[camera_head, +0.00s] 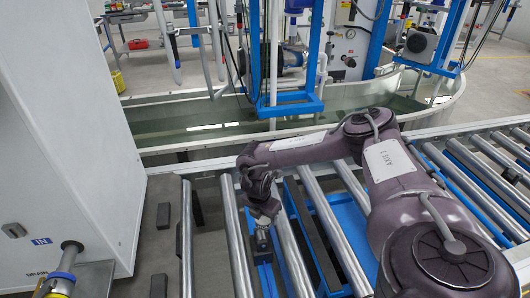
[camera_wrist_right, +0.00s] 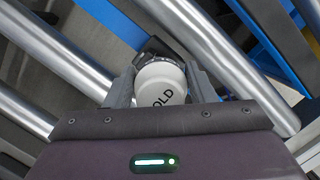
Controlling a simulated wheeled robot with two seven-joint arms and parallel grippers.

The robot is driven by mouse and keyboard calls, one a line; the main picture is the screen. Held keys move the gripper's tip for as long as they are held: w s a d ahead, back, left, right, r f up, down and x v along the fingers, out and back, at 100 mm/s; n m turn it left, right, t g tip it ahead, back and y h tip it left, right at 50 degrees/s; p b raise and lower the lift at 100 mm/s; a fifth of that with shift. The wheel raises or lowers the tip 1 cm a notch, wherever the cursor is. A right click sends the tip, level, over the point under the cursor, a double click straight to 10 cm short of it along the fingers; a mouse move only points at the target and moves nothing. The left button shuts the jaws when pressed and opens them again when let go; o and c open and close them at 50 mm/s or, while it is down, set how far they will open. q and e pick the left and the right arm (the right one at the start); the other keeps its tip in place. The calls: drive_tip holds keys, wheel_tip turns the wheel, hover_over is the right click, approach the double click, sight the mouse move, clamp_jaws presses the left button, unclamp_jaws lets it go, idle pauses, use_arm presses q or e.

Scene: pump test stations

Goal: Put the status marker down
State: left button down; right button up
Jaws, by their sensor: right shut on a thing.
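The status marker (camera_wrist_right: 160,84) is a white round piece with dark lettering; "OLD" can be read, and the rest is hidden. In the right wrist view it sits between the two fingers of my right gripper (camera_wrist_right: 161,80), which is shut on it. From these views I cannot tell whether the marker touches anything below. My left gripper is not in view.
The conveyor's metal rollers (camera_head: 236,235) lie under and around the gripper, with blue bars and dark gaps between them. A white cabinet (camera_head: 75,130) stands at the left. A water tank (camera_head: 185,112) with blue pump frames (camera_head: 290,104) stands behind the conveyor.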

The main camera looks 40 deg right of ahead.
sight(265, 223)
drive_tip(key=x, duration=0.3)
drive_tip(key=shift+s+a+f, duration=0.15)
drive_tip(key=shift+a+f, duration=0.25)
drive_tip(key=shift+f, duration=0.1)
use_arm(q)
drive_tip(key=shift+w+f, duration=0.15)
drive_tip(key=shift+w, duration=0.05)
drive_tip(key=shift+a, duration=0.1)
use_arm(e)
drive_tip(key=shift+f+b, duration=0.3)
drive_tip(key=shift+f, duration=0.3)
drive_tip(key=o, duration=1)
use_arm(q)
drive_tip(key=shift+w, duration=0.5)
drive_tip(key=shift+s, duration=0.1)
